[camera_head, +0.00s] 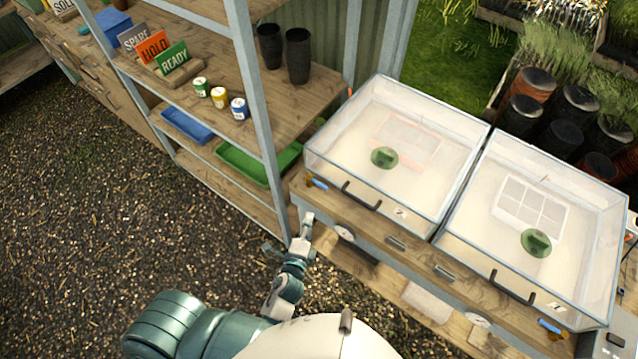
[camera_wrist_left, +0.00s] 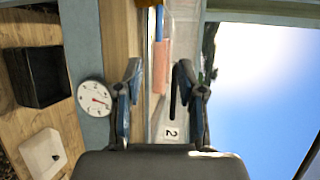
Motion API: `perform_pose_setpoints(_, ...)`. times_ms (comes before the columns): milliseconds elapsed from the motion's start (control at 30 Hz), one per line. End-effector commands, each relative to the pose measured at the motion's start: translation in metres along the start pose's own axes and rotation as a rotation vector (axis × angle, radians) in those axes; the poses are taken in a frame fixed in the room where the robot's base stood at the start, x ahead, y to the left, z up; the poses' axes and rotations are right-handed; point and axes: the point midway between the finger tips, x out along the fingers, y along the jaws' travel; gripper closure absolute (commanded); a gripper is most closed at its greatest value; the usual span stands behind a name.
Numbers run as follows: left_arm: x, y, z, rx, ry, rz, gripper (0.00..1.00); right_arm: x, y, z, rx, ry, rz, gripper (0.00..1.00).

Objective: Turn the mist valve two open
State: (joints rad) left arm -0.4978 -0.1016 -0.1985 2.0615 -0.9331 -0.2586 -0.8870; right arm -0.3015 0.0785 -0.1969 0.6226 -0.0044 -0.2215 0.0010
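A blue valve lever (camera_head: 318,184) with a brass-coloured fitting is on the front left corner of the left clear-covered box. A blue lever (camera_wrist_left: 158,25) also shows in the left wrist view, beyond my fingertips. A white label reading 2 (camera_wrist_left: 171,131) is near the box's dark handle. My left gripper (camera_head: 290,236) is in front of and below that corner, apart from the lever. In the left wrist view its fingers (camera_wrist_left: 158,76) are spread with nothing held between them. Another blue lever (camera_head: 549,326) is on the right box. My right gripper is not in view.
The left box (camera_head: 313,160) and its dark handle (camera_head: 362,196) are close to my gripper. A round gauge (camera_wrist_left: 93,98) is on the bench front. A shelf post (camera_head: 262,110) rises just left of the gripper. Gravel ground (camera_head: 110,220) lies open at left.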

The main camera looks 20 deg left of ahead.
Motion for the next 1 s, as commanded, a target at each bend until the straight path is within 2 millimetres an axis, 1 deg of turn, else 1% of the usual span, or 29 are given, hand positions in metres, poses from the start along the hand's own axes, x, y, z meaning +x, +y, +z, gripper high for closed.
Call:
perform_pose_setpoints(167, 0.031, -0.001, -0.001, 0.0, 0.001, -0.001, 0.61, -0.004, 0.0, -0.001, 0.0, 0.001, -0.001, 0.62)
perform_pose_setpoints(400, 0.09, -0.001, -0.001, -0.003, 0.0, 0.0, 0.61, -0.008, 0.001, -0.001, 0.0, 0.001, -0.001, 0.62)
perform_pose_setpoints(600, 0.134, 0.001, -0.001, -0.005, 0.0, 0.001, 0.61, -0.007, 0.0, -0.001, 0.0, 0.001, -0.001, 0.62)
perform_pose_setpoints(700, 0.149, 0.002, -0.001, -0.006, 0.001, 0.002, 0.61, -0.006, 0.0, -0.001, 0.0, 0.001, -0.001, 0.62)
perform_pose_setpoints(800, 0.16, 0.002, -0.002, -0.006, 0.001, 0.002, 0.61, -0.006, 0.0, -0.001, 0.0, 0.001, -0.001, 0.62)
perform_pose_setpoints(1000, 0.168, 0.002, -0.001, -0.005, 0.001, 0.003, 0.61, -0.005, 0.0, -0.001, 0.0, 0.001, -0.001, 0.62)
